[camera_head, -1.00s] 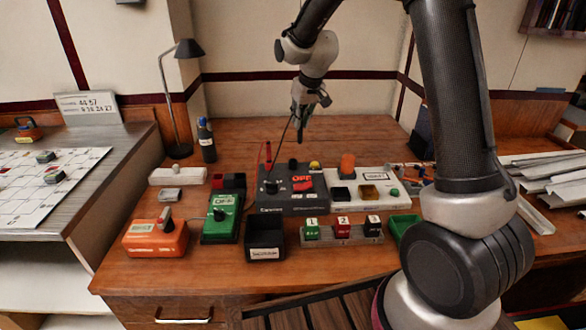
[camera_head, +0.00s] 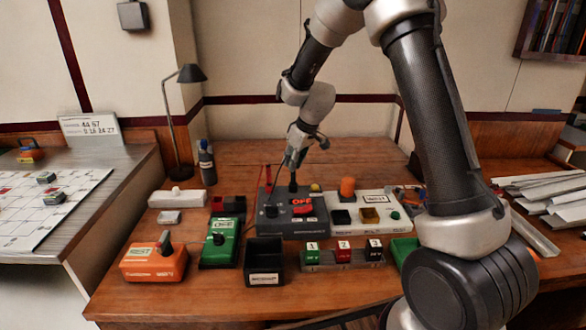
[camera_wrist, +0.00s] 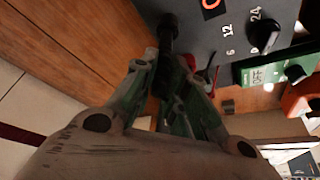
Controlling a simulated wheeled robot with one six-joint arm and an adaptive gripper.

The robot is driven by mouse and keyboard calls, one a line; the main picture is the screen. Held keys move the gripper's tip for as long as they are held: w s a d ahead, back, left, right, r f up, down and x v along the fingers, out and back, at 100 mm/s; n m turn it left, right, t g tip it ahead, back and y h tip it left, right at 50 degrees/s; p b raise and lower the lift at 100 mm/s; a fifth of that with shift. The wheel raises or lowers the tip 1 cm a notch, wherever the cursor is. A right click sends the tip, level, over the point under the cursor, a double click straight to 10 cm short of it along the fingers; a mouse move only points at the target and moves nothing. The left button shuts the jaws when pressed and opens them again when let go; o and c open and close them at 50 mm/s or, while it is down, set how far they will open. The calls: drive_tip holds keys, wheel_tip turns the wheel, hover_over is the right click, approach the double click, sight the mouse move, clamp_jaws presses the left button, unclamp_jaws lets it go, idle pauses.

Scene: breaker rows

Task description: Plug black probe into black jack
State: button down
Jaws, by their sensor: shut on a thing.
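My gripper (camera_head: 293,164) points down over the back of the dark grey meter box (camera_head: 312,222). It is shut on the black probe. In the wrist view a black upright piece (camera_wrist: 168,30) runs from between the fingertips (camera_wrist: 165,68) to the grey panel. It also shows in the head view (camera_head: 293,186). I cannot tell where the probe ends and the black jack begins, or whether the tip is seated. The red probe (camera_head: 267,175) stands upright at the box's back left. The box has an orange display (camera_head: 302,201) and a black dial (camera_head: 271,210).
A pale box (camera_head: 362,212) adjoins the meter on the right. In front are a black bin (camera_head: 264,257) and several small coloured blocks (camera_head: 343,251). A green box (camera_head: 219,243) and an orange box (camera_head: 154,263) stand left. The bench behind is mostly clear.

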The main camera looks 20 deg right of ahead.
drive_tip(key=shift+f, duration=1.15)
drive_tip(key=shift+f, duration=0.15)
drive_tip(key=c, duration=1.4)
unclamp_jaws()
drive_tip(key=shift+c, duration=0.2)
